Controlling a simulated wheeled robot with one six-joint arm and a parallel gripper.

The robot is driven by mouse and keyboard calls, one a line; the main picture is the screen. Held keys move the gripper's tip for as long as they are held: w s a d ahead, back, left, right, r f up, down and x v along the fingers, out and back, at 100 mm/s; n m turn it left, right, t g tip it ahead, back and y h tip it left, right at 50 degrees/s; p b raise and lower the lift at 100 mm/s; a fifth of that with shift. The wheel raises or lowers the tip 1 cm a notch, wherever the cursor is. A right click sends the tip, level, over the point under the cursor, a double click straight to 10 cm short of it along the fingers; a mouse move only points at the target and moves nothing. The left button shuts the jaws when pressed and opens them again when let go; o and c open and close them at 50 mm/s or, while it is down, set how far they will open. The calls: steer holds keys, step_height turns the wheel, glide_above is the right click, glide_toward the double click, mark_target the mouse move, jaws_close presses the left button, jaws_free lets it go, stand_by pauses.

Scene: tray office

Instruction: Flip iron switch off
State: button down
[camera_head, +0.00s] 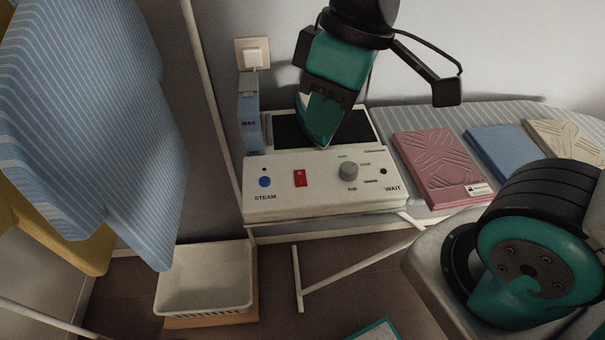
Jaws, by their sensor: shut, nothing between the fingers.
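The red rocker switch (300,178) sits on the sloping front panel of the white iron station (325,203). It lies between a blue STEAM button (265,182) and a grey round knob (348,171). White marks show on the switch, but I cannot tell which side is pressed. My gripper (320,144) is teal and black, shut and empty, pointing down over the station's dark top plate (287,131). Its tip appears behind and to the right of the switch, apart from it. My gripper hides part of the plate.
A blue WAX bottle (249,112) stands at the station's left, below a wall switch (253,55). Folded pink (436,168), blue (500,149) and cream cloths (565,140) lie on the board at right. Striped cloth (90,110) hangs left, above a white basket (203,280).

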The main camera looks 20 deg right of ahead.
mark_target(302, 173)
steer(key=w+d+f+n+t+h+b, duration=0.1)
steer(key=w+d+f+n+h+b, duration=0.2)
steer(key=w+f+b, duration=0.7)
steer(key=shift+w+f+n+b, duration=0.3)
steer(key=shift+w+n+b, duration=0.35)
steer(key=shift+w+n, duration=0.55)
steer(key=shift+d+f, duration=0.1)
steer(key=f, duration=0.4)
steer(key=w+f+b, duration=0.1)
steer(key=f, duration=0.8)
steer(key=shift+w+d+f, duration=0.25)
steer(key=shift+w+f, duration=0.05)
steer(key=shift+f, duration=0.1)
